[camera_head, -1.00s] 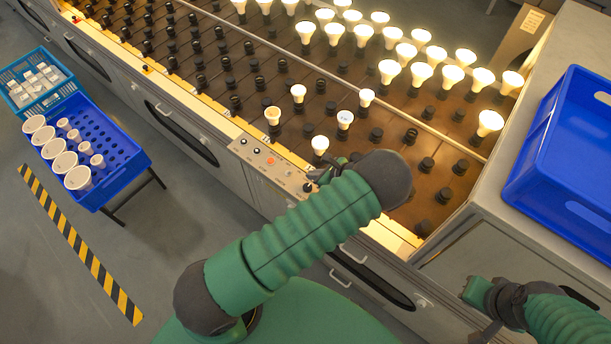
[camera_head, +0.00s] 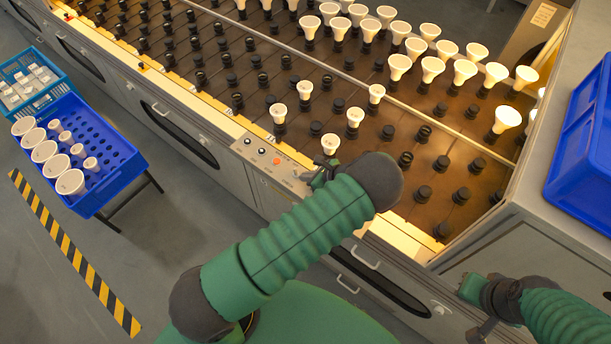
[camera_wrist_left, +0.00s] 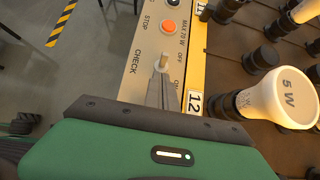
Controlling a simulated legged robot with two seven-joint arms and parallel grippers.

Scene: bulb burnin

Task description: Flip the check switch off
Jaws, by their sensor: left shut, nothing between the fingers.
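The control panel (camera_wrist_left: 150,40) carries the CHECK switch (camera_wrist_left: 163,62), a small pale lever, in the left wrist view. An OFF mark is printed beside it. My left gripper (camera_wrist_left: 161,80) is shut and empty, its fingertips right at the lever; I cannot tell whether they touch. In the head view the panel (camera_head: 262,155) is at the front edge of the rack, and my left gripper (camera_head: 318,179) is at its right end, partly hidden by my arm. The bulbs on the rack (camera_head: 430,68) look unlit. My right gripper (camera_head: 484,328) is low at the right, its jaws unclear.
An orange button (camera_wrist_left: 169,26) sits beyond the switch on the panel. A bulb marked 5 W (camera_wrist_left: 285,95) stands close to the right of my left gripper. A blue crate (camera_head: 115,185) of bulbs is at the left, and another blue crate (camera_head: 585,150) is at the right.

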